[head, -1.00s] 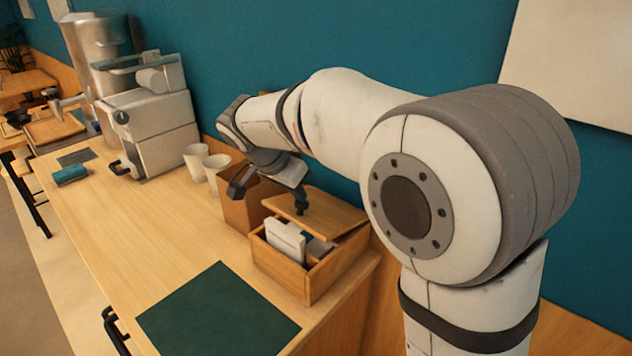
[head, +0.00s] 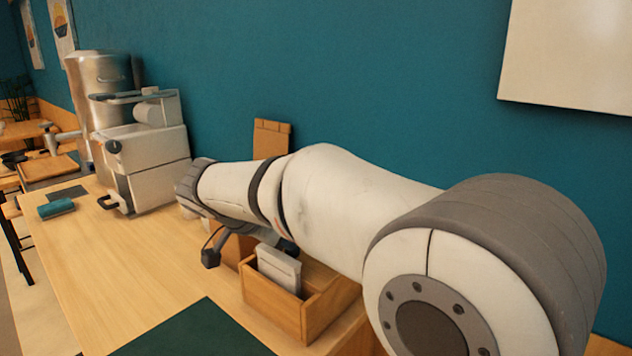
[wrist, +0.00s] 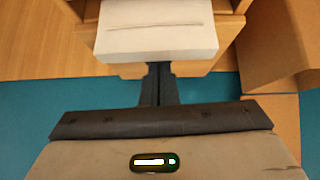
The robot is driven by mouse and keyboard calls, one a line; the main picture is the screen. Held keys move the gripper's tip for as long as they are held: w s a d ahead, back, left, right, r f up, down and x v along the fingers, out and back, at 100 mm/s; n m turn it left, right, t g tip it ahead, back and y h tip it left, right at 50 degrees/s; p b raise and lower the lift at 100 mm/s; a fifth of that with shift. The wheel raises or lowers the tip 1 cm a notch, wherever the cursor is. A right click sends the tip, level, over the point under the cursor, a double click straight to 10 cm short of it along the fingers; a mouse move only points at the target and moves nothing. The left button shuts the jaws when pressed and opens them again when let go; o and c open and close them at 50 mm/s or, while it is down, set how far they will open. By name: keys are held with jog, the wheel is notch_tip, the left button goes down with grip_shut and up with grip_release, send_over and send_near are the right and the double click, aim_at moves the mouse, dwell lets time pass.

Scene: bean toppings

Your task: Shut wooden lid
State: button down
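In the wrist view the white block (wrist: 155,30) is at the top, above a wooden edge (wrist: 120,70). My gripper (wrist: 158,70) has its narrow dark fingers together, with nothing visible between them, just on the wall side of the block. Contact cannot be told. The head view hides the fingertips.
A brown box stands beside the wooden box and shows in the wrist view (wrist: 275,45). A wooden panel (head: 272,138) is by the teal wall. A dark green mat (head: 195,335) lies in front. A white machine (head: 150,165) stands farther left.

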jog(key=shift+s+f, duration=0.15)
jog(key=shift+f, duration=0.25)
jog(key=shift+r, duration=0.1)
notch_tip(320, 180, up, 4)
jog(key=shift+a+r+p, duration=0.1)
jog(key=shift+r+p, duration=0.05)
jog(key=shift+p, duration=1.05)
jog(key=v, duration=1)
jog(key=s+d+f+n+g+y+p, duration=0.1)
jog(key=s+d+f+n+g+p, duration=0.15)
jog(key=d, duration=0.45)
jog(key=s+d+f+n+g+y+p, duration=0.1)
jog(key=s+d+n+p, duration=0.15)
jog(key=d, duration=0.45)
jog(key=s+d+f+n+y+p, duration=0.3)
jog(key=s+d+f+y+p, duration=0.1)
jog(key=s+d+f, duration=0.3)
jog(key=s+d, duration=0.2)
jog(key=s, duration=0.2)
jog(key=shift+d+f+p, duration=0.3)
jog(key=shift+d+f, duration=0.05)
jog(key=shift+f, duration=0.05)
